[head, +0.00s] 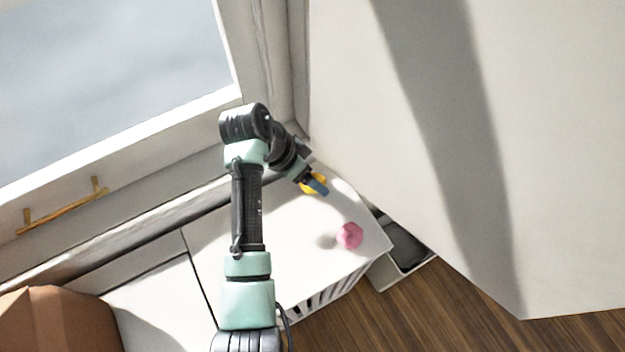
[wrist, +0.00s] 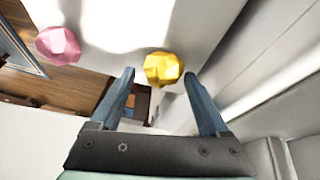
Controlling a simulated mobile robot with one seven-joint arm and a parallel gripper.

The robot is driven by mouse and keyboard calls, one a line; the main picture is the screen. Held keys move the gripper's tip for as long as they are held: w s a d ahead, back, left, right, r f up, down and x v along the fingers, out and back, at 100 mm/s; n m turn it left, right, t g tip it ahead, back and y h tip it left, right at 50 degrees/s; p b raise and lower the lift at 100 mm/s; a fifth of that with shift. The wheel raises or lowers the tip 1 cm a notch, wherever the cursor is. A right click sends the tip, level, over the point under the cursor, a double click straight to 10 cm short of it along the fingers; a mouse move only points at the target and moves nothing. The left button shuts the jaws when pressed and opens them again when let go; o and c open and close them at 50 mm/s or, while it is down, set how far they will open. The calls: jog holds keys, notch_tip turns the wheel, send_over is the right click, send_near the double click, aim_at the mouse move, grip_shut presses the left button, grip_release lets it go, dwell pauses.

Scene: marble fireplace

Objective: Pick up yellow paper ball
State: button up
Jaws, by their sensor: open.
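The yellow paper ball (wrist: 163,68) is crumpled and lies on a white surface. In the wrist view it shows between and just beyond the tips of my gripper's two blue-grey fingers. My gripper (wrist: 162,82) is open and nothing is held in it. In the head view the yellow paper ball (head: 309,187) is partly hidden behind my gripper (head: 318,185), near the wall at the far end of the white top.
A pink paper ball (head: 350,236) lies on the white top (head: 290,265), nearer its front edge. A wall (head: 400,130) rises close beside the yellow ball. A window frame (head: 130,140) runs along the left. A brown object (head: 60,320) is at lower left.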

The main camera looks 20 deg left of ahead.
jog(key=shift+w+d+f, duration=0.15)
jog(key=shift+d+f, duration=0.05)
jog(key=shift+f, duration=0.4)
jog(key=c, duration=1.1)
jog(key=shift+o, duration=0.2)
jog(key=shift+r, duration=0.1)
